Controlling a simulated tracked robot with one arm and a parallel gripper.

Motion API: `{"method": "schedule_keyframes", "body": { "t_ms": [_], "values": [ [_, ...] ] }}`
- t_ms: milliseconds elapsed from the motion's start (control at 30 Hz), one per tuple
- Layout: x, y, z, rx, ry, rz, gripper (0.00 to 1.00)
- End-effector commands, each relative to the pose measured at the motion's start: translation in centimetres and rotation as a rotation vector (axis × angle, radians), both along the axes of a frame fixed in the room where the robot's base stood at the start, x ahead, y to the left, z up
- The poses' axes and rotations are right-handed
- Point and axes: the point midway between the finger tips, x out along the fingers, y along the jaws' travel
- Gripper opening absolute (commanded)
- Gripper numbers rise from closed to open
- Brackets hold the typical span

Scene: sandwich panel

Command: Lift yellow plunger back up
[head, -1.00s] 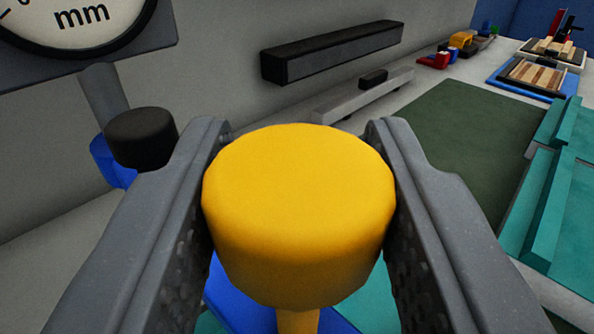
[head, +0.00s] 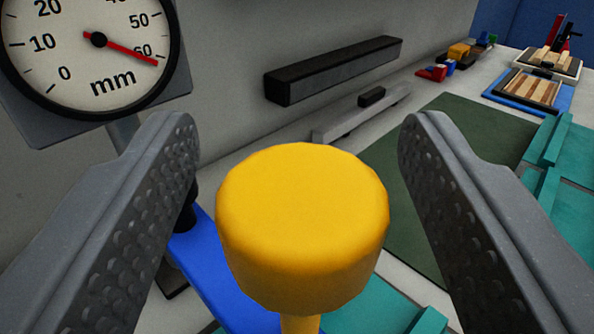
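The yellow plunger (head: 302,225) stands in the middle of the head view, a wide round knob on a thinner yellow stem. My gripper (head: 300,135) is open, with one finger on each side of the knob and a clear gap on both sides. Neither finger touches it. The stem's lower part is cut off by the bottom edge. A round mm dial (head: 88,52) at the upper left has its red needle near 60. A blue base (head: 213,275) shows below and left of the plunger.
A dark bar (head: 335,70) is on the grey wall behind. A pale rail with a black knob (head: 362,112) lies below it. A dark green mat (head: 465,150) and teal panels (head: 575,190) lie right. Blue trays with wooden pieces (head: 530,92) stand far right.

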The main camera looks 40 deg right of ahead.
Motion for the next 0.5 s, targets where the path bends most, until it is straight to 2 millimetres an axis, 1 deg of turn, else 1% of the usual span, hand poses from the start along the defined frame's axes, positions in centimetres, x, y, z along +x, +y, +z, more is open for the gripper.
{"method": "schedule_keyframes", "body": {
  "t_ms": [500],
  "values": [
    [-0.03, -0.09, -0.38, 0.002, 0.004, -0.002, 0.56]
  ]
}}
